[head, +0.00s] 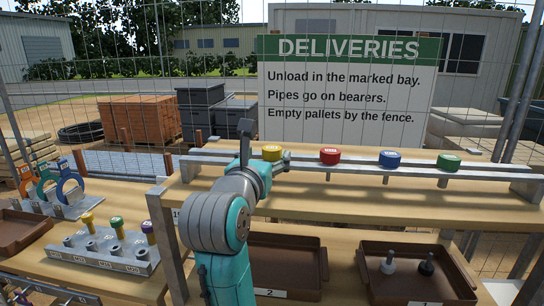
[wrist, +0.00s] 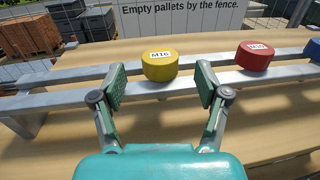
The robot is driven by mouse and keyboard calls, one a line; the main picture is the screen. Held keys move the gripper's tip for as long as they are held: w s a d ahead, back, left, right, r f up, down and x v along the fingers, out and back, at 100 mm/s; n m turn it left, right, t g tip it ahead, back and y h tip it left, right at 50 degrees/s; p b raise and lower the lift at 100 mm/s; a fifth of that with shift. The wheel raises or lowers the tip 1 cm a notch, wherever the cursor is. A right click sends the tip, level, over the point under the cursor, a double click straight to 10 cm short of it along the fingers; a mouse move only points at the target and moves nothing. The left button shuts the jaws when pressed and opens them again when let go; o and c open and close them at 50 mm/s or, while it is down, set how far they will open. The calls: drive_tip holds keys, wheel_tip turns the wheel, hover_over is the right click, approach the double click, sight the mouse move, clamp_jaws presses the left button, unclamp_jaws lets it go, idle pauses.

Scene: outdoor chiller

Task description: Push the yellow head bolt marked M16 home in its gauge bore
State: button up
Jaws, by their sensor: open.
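The yellow head bolt (wrist: 160,66) marked M16 sits on two parallel grey rails, its label facing me. It also shows in the head view (head: 272,152), partly behind my arm. My gripper (wrist: 160,82) is open and empty, with one finger to each side of the yellow head in the wrist view. I cannot tell how far the fingertips are from it. A grey gauge block (head: 135,266) with labelled bores is at the lower left. It holds upright yellow (head: 88,220), green (head: 117,225) and purple (head: 148,230) pieces behind a row of collars.
Red (head: 330,156), blue (head: 389,159) and green (head: 448,162) head bolts sit along the rails to the right. Below are brown trays (head: 285,262), one holding two small parts. Ring gauges (head: 45,180) stand at the left. A mesh fence is behind.

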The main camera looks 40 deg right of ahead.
sight(269, 154)
drive_tip(key=shift+f+x, duration=0.1)
drive_tip(key=shift+x, duration=1.05)
drive_tip(key=shift+f+x, duration=0.15)
drive_tip(key=shift+x, duration=1.05)
drive_tip(key=c, duration=1.3)
